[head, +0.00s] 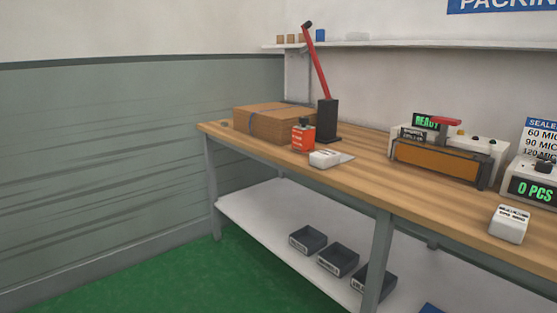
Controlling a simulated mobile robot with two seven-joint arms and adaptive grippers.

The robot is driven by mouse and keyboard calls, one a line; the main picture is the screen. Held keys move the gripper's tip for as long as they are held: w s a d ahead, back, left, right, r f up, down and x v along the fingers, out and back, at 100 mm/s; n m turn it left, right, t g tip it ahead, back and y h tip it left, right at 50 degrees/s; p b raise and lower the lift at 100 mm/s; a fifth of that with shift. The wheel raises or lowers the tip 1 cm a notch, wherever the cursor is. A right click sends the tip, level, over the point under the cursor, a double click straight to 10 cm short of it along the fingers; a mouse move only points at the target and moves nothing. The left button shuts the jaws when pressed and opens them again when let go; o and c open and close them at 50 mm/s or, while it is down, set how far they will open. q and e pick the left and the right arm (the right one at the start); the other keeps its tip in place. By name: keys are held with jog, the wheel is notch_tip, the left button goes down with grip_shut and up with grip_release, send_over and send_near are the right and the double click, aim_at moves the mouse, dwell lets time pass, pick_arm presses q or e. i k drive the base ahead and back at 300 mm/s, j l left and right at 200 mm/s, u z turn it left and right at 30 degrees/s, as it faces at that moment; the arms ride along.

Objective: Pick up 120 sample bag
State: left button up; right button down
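Two small white bag-like packets with dark print are on the wooden bench. One white packet (325,158) lies in front of the orange can, with a thin light piece beside it. The other white packet (509,223) is near the bench's front edge at the right. Their print is too small to read, so I cannot tell which is the 120 sample bag. Neither of my grippers is in view.
The wooden bench (375,184) also bears a cardboard box (268,123), an orange can (303,137), a red-levered press (327,119), a sealer (440,160) reading READY and a counter (535,184) reading 0 PCS. Dark bins (338,260) stand on the lower shelf. Green floor (200,285) is clear.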

aim_at(509, 224)
jog(key=i+z, duration=0.1)
jog(key=z, duration=0.4)
jog(key=i+j+z, duration=0.1)
jog(key=z, duration=0.4)
jog(key=i+j+z, duration=0.6)
jog(key=j, duration=0.35)
jog(key=i+j, duration=0.25)
jog(key=j, duration=0.15)
jog(key=i+j, duration=0.25)
jog(key=j, duration=0.15)
jog(key=l+z, duration=0.05)
